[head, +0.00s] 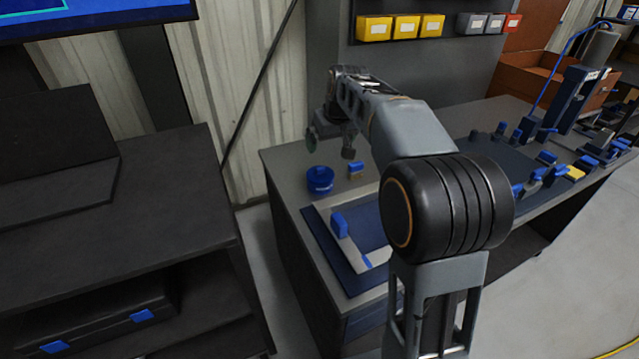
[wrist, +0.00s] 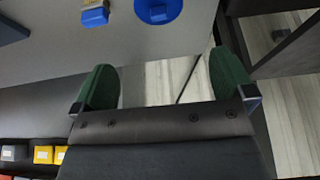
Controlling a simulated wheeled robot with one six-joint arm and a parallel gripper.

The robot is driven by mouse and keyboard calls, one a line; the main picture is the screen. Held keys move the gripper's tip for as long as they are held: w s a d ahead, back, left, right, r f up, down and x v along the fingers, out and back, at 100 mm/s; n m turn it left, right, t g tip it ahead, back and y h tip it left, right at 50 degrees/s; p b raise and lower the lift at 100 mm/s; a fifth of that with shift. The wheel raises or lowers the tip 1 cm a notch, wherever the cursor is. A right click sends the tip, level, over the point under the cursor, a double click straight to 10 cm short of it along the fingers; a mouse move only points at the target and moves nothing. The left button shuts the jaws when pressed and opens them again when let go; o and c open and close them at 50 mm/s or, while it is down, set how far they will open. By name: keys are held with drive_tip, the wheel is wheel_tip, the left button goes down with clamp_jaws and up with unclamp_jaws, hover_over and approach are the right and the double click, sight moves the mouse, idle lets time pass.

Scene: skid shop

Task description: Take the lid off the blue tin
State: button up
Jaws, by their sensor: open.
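The blue tin (head: 320,181) stands upright on the grey bench top near its left back corner. Its round blue lid is on it. In the wrist view the blue lid (wrist: 172,9) is cut off by the top edge, and a small blue knob (wrist: 158,14) shows at its centre. My gripper (head: 329,146) is above the bench, higher than the tin and apart from it. In the wrist view my gripper (wrist: 162,62) is open, with two green fingers wide apart and nothing between them. The tin's body is hidden under the lid there.
A small blue-and-tan item (head: 356,169) stands close right of the tin. A blue mat (head: 326,254) with a pale frame and blue handle lies in front. A dark cabinet (head: 110,190) is at left. Yellow bins (head: 405,27) hang on the back wall.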

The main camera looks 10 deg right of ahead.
drive_tip(key=b, duration=0.1)
hover_over(320, 168)
drive_tip(key=s, duration=0.2)
drive_tip(key=f, duration=0.7)
drive_tip(key=shift+d+f, duration=0.25)
drive_tip(key=shift+f, duration=0.1)
drive_tip(key=shift+b+x, duration=0.6)
drive_tip(key=shift+x, duration=2.6)
drive_tip(key=shift+s, duration=0.1)
drive_tip(key=shift+c, duration=0.3)
drive_tip(key=c, duration=0.6)
drive_tip(key=shift+o, duration=0.2)
